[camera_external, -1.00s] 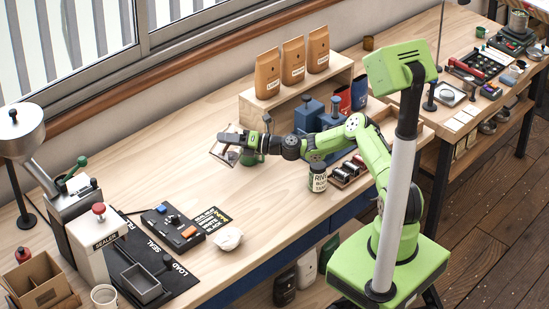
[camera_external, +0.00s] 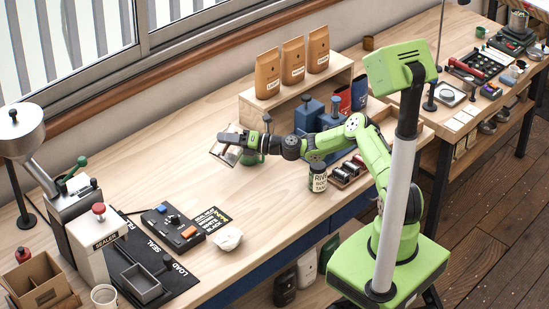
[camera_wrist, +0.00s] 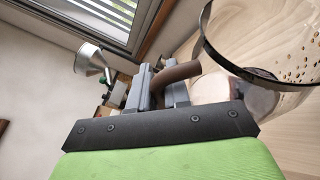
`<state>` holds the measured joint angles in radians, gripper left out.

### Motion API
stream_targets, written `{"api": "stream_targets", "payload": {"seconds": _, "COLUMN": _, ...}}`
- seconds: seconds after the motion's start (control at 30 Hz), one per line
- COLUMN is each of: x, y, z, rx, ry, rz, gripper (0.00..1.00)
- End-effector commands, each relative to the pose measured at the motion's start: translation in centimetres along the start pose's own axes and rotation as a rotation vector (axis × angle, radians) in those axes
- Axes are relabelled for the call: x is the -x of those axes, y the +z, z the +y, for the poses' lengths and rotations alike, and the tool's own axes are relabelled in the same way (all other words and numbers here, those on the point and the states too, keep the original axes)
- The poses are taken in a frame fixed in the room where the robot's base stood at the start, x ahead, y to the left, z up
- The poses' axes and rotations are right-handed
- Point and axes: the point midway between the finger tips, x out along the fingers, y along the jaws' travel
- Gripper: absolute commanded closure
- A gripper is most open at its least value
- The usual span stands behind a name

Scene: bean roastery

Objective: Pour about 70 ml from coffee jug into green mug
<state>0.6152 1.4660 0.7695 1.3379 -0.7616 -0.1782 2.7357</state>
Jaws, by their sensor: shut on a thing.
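My gripper (camera_external: 243,139) is shut on the brown handle (camera_wrist: 180,73) of the coffee jug (camera_external: 226,150). The jug is clear glass with a dark band and is held tilted above the bench. In the wrist view the jug (camera_wrist: 265,88) fills the upper right, with brown drops on its wall and a dark patch inside. My gripper's grey fingers (camera_wrist: 160,88) close around the handle there. The green mug (camera_external: 251,160) stands on the bench just below my gripper, partly hidden by it. Its inside and any stream of coffee cannot be made out.
A wooden shelf (camera_external: 248,108) with several brown bags stands behind, with blue canisters (camera_external: 309,115) beside it. A sealer (camera_external: 92,245) and a button panel (camera_external: 172,228) are at left.

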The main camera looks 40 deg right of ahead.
Motion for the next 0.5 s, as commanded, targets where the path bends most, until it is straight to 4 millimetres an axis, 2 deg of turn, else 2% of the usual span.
{"api": "stream_targets", "payload": {"seconds": 0.17, "x": -0.1, "y": -0.1, "z": 0.0, "rx": 0.015, "ry": -0.003, "rz": 0.004, "gripper": 1.00}}
{"api": "stream_targets", "payload": {"seconds": 0.33, "x": -0.6, "y": -0.7, "z": 0.5, "rx": 0.160, "ry": -0.061, "rz": 0.060, "gripper": 1.00}}
{"api": "stream_targets", "payload": {"seconds": 0.5, "x": -0.9, "y": -3.2, "z": -1.4, "rx": 0.287, "ry": -0.118, "rz": 0.108, "gripper": 1.00}}
